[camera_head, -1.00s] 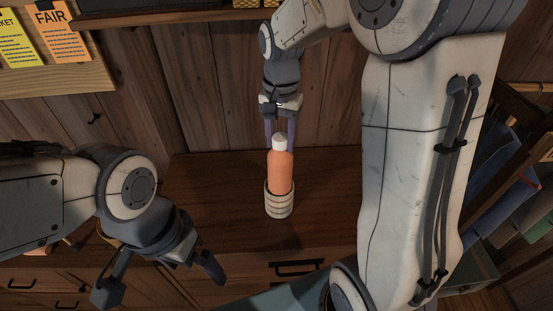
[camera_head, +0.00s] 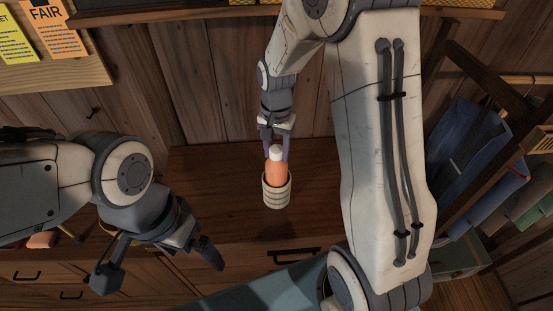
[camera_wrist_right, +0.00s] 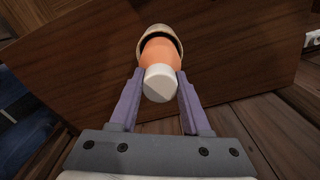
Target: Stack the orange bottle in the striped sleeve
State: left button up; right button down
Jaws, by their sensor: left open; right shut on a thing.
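The orange bottle (camera_head: 276,174) with a white cap stands upright with its lower part inside the striped sleeve (camera_head: 277,194), a pale banded cup on the wooden cabinet top. My right gripper (camera_head: 276,154) comes from behind and above, shut on the bottle near its cap. In the right wrist view the fingers (camera_wrist_right: 160,80) lie on both sides of the orange bottle (camera_wrist_right: 160,52), and the sleeve (camera_wrist_right: 160,30) shows around its far end. The bottle's base is hidden inside the sleeve. My left gripper (camera_head: 160,266) is open and empty at the lower left, apart from both.
The cabinet top (camera_head: 220,190) is clear around the sleeve. Drawers with dark handles (camera_head: 297,257) are in its front. A wooden wall stands behind, with a notice board (camera_head: 50,75) at upper left. A rack of blue cloth (camera_head: 465,140) is at right.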

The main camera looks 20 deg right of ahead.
aim_at(277, 162)
notch_tip(277, 162, down, 4)
jog(key=shift+r+p, duration=0.1)
jog(key=shift+p, duration=0.25)
jog(key=shift+f, duration=0.2)
jog(key=shift+f+b, duration=0.25)
jog(key=shift+b, duration=0.05)
jog(key=shift+c, duration=1.8)
grip_release()
jog(key=shift+r, duration=0.1)
